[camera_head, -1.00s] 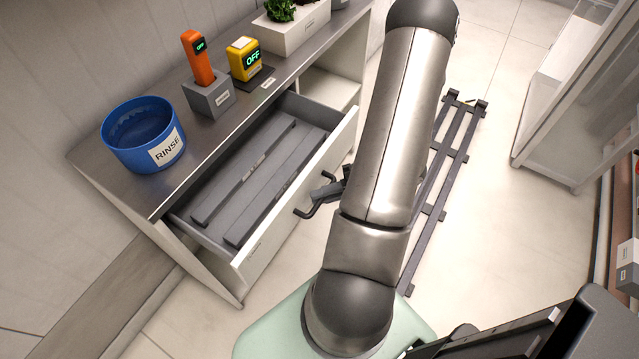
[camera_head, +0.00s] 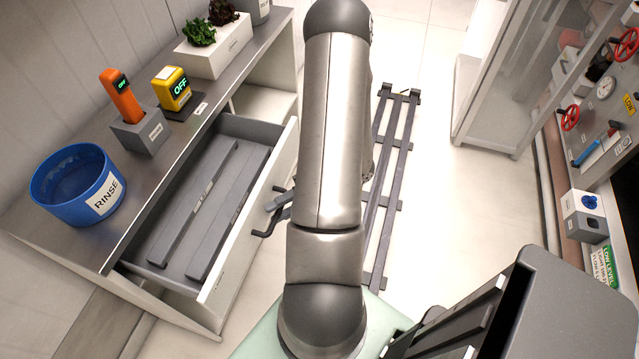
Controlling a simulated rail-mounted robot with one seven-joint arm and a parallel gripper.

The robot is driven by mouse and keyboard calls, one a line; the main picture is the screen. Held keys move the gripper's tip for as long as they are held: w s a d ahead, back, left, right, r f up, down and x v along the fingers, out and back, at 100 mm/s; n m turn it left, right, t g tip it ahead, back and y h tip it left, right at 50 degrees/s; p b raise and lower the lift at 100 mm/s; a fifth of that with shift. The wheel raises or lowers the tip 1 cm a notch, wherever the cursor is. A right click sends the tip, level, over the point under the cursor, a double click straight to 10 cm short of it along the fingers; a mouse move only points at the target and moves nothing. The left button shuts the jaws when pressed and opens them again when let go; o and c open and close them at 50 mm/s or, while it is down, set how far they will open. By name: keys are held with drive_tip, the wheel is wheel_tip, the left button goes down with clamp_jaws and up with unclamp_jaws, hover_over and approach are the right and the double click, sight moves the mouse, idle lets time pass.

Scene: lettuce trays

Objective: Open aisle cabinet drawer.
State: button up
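The aisle cabinet drawer (camera_head: 246,218) stands pulled out from the cabinet under the steel counter (camera_head: 122,208). Its white front is well clear of the cabinet, and long grey bars (camera_head: 215,205) lie inside. A dark handle (camera_head: 266,232) sticks out from the drawer front. My gripper (camera_head: 280,202) is beside the handle, mostly hidden behind my arm. Only a small part of its fingers shows, so I cannot tell whether they are around the handle or apart from it.
On the counter are a blue RINSE tub (camera_head: 75,190), an orange device in a grey holder (camera_head: 140,132), a yellow device (camera_head: 174,88) and a white planter (camera_head: 215,52). A dark slatted rack (camera_head: 392,165) lies on the floor right of my arm. A glass-fronted cabinet (camera_head: 500,85) stands at the right.

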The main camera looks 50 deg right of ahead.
drive_tip(key=v, duration=1.7)
drive_tip(key=shift+b, duration=0.3)
drive_tip(key=shift+w, duration=0.1)
drive_tip(key=w+a+r+n+g+h+p, duration=0.2)
drive_tip(key=w+a+r+n+g, duration=0.6)
drive_tip(key=n, duration=0.4)
drive_tip(key=a+r+n+h+p, duration=0.1)
drive_tip(key=a+r+n+h, duration=0.2)
drive_tip(key=a+n, duration=0.4)
drive_tip(key=a+r+n+t+h+p, duration=0.1)
drive_tip(key=a+r+n+h, duration=0.3)
drive_tip(key=n, duration=0.9)
drive_tip(key=s+a+r+n+h+p, duration=0.1)
drive_tip(key=a+n+h, duration=0.4)
drive_tip(key=a+n, duration=0.6)
drive_tip(key=shift+r+h+p, duration=0.3)
drive_tip(key=shift+r+p, duration=0.6)
drive_tip(key=shift+r, duration=0.45)
drive_tip(key=shift+s+a, duration=0.1)
